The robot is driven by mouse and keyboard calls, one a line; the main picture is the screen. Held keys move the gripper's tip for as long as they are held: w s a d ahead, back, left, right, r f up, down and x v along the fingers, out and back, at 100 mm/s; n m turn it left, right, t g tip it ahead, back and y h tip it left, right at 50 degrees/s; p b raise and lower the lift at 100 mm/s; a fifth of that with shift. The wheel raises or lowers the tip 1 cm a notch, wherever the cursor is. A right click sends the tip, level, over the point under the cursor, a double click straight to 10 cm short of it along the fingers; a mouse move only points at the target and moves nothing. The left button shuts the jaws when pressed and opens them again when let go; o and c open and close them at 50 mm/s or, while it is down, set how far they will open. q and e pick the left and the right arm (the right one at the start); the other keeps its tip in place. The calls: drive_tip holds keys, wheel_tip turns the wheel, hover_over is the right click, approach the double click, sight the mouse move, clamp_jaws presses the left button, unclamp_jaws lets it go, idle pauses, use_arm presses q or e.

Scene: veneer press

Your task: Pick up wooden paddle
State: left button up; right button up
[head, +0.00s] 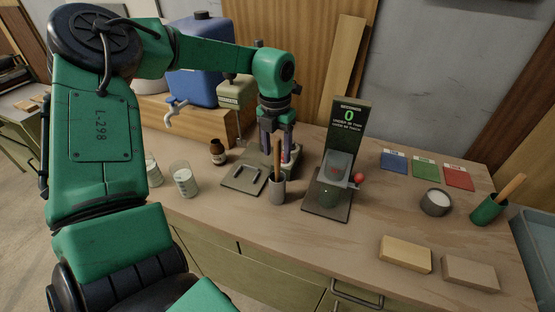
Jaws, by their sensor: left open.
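A wooden paddle (277,158) stands nearly upright in a small grey cup (277,190) on the workbench. My left gripper (278,153) points down over the bench at the cup, its fingers open. The paddle's upper part shows between the two fingers in the picture; I cannot tell whether it is truly between them or in front of them. The paddle's lower end is hidden in the cup. A second wooden handle (512,186) leans out of a green cup (489,210) at the right. My right gripper is not in view.
Left of the grey cup are a metal plate (238,182), brown bottle (217,154) and glass jar (184,182). Two blocks (404,254) lie in front; the front middle bench is clear.

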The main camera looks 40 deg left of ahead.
sight(277, 172)
use_arm(q)
wheel_tip(277, 172, down, 2)
drive_tip(key=shift+w+f, duration=0.1)
drive_tip(key=shift+f, duration=0.05)
clamp_jaws()
